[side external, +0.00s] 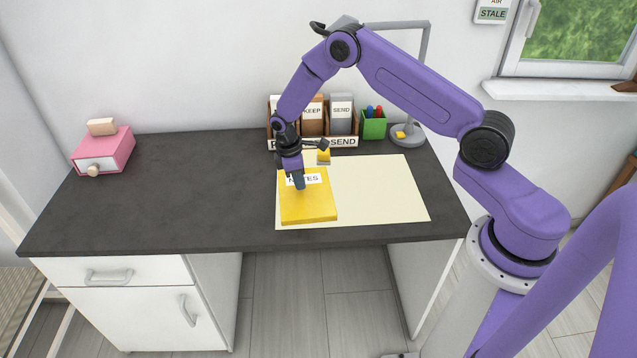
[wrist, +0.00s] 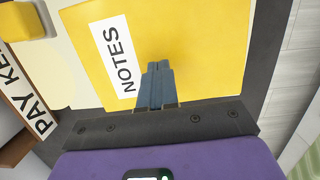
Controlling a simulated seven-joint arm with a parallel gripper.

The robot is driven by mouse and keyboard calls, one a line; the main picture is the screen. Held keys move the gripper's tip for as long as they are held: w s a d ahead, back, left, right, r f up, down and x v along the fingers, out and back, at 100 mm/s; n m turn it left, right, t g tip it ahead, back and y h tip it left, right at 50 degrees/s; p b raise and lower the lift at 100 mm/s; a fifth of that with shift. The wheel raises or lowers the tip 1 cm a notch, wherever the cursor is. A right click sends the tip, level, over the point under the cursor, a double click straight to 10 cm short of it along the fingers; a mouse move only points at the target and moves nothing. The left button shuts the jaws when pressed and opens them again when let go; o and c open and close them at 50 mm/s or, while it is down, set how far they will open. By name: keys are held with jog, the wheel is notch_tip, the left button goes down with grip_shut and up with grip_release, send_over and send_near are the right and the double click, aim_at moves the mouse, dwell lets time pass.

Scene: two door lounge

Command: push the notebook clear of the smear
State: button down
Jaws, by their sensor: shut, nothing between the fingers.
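The yellow notebook (side external: 308,208) with a white NOTES label lies flat on the left part of the cream desk mat (side external: 385,190). In the wrist view the notebook (wrist: 195,40) fills the upper middle. My gripper (side external: 300,186) is shut and empty, pointing down over the notebook by its label. In the wrist view its fingertips (wrist: 158,68) overlap the cover; I cannot tell whether they touch it. A faint yellowish patch (wrist: 55,85) on the mat beside the notebook may be the smear; its extent is unclear, and anything under the notebook is hidden.
A small yellow and grey block (side external: 323,156) stands just behind the notebook. The labelled sorter (side external: 313,141), green pen cup (side external: 373,125) and lamp base (side external: 408,135) line the back. A pink box (side external: 103,150) sits far left. The desk (side external: 190,190) between is clear.

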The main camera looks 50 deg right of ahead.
aim_at(321, 190)
jog(key=s+d, duration=0.3)
jog(key=d, duration=0.1)
jog(key=shift+s+f, duration=0.35)
jog(key=shift+f, duration=0.5)
